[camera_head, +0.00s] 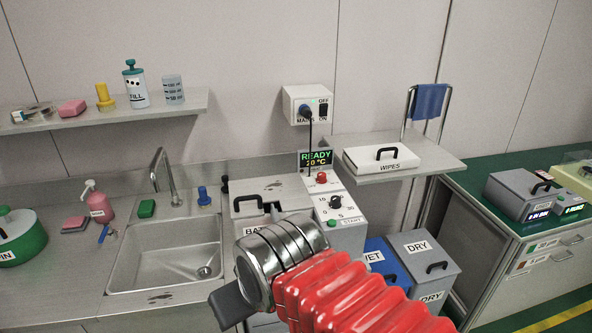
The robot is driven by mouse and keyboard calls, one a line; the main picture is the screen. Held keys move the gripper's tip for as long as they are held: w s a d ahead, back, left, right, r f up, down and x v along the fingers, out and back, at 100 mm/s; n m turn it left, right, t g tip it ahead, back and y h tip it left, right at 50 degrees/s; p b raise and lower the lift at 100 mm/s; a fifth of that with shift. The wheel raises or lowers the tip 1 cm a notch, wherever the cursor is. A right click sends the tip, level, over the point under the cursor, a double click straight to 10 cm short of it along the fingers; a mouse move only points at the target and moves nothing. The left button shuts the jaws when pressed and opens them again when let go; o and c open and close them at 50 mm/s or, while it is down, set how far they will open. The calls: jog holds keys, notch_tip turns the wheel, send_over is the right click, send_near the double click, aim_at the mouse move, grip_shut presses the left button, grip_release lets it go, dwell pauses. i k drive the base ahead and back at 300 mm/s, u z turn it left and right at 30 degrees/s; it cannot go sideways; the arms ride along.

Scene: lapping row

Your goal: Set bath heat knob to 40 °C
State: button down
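The bath unit (270,190) stands right of the sink, its "BATH" label partly covered by my arm. Its display (316,158) reads READY and 20 °C. A red knob (321,178) sits on the panel just below the display; its scale is too small to read. A black knob (335,201) with marks such as 10, 30 and 5 sits lower, above a green START button (332,223). My gripper (232,301) is in front of the bath, left of and below the knobs, not touching them. One dark finger shows; I cannot tell how far apart the fingers are.
A wall mains switch box (308,104) with a plugged cable hangs above the display. A shelf with a WIPES box (381,158) juts out right of the knobs. WET (386,266) and DRY (429,268) bins stand below right. The sink (165,255) is at left.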

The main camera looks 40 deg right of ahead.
aim_at(321, 179)
jog(key=z, duration=1.2)
